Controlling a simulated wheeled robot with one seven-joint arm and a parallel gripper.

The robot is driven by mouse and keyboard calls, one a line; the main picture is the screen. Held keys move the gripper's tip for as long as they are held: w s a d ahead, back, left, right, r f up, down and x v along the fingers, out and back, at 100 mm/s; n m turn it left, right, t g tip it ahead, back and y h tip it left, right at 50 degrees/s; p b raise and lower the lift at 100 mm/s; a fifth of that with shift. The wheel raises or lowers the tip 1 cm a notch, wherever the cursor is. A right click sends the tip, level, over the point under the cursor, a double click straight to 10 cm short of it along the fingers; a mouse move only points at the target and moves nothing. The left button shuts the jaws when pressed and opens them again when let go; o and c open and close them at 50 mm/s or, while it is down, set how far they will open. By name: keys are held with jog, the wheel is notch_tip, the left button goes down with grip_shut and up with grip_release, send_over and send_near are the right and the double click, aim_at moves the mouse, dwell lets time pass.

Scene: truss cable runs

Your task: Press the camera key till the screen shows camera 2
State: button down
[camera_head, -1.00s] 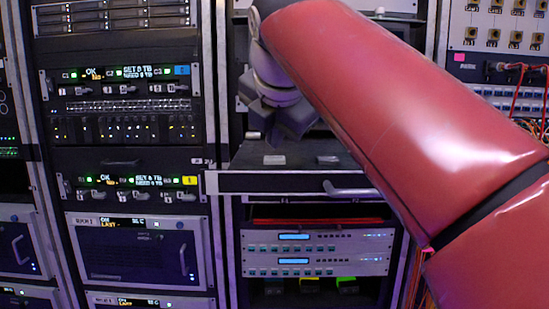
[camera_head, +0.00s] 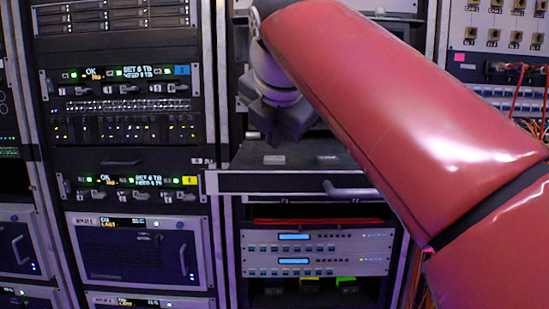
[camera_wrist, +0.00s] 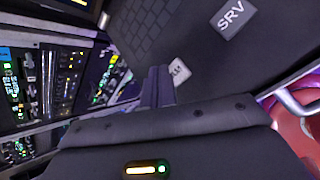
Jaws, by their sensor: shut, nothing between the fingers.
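My gripper (camera_head: 277,132) is shut and empty, above the pull-out keyboard shelf (camera_head: 240,183). In the wrist view its closed fingers (camera_wrist: 159,75) point at a small pale key (camera_wrist: 180,70), partly hidden behind them, so its label is not fully readable. I cannot tell whether the fingertips touch this key. A grey key marked SRV (camera_wrist: 233,18) lies farther to the upper right on the same dark surface. The head view shows two pale keys on the shelf, a left one (camera_head: 273,160) and a right one (camera_head: 327,159). The screen's picture is hidden behind my arm.
The shelf has a front handle (camera_head: 350,191). Below are two grey units with blue displays (camera_head: 294,260). Racks of lit equipment (camera_head: 125,125) stand at left. A patch panel (camera_head: 500,30) with red cables (camera_head: 516,92) is at right.

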aim_at(274, 159)
jog(key=shift+f, duration=0.15)
jog(key=shift+f, duration=0.25)
jog(key=shift+f+b, duration=0.4)
dwell(0.5)
dwell(0.4)
jog(key=shift+r+p, duration=0.85)
jog(key=shift+p, duration=0.2)
notch_tip(274, 159, up, 3)
jog(key=p, duration=0.3)
jog(key=shift+f, duration=0.1)
jog(key=shift+r+p, duration=0.5)
jog(key=shift+r, duration=0.6)
